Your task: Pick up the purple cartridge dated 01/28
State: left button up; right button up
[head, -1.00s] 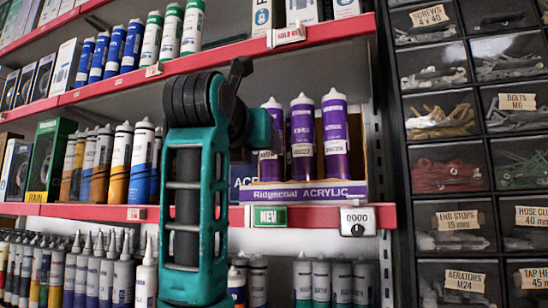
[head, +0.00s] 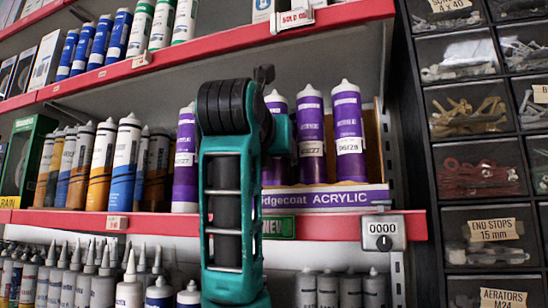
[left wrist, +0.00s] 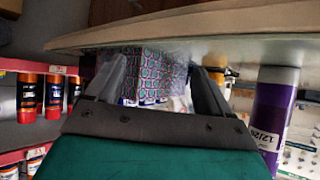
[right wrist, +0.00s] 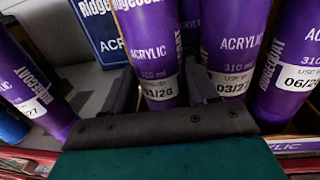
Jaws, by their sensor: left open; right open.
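In the right wrist view a purple cartridge (right wrist: 147,40) stands between my right gripper's fingers (right wrist: 161,75). Its label is partly covered by the left finger and seems to end in 1/28. The right gripper is open; I cannot tell if the fingers touch it.
Another purple cartridge (head: 186,165) stands left of my arm, beside orange and blue tubes. A low purple display front (head: 340,197) edges the cartridges. The red shelf edge (head: 335,226) and the shelf above bound the space. In the left wrist view a purple cartridge (left wrist: 272,115) stands at the right.

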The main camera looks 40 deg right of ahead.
jog(key=shift+c, duration=0.4)
grip_shut()
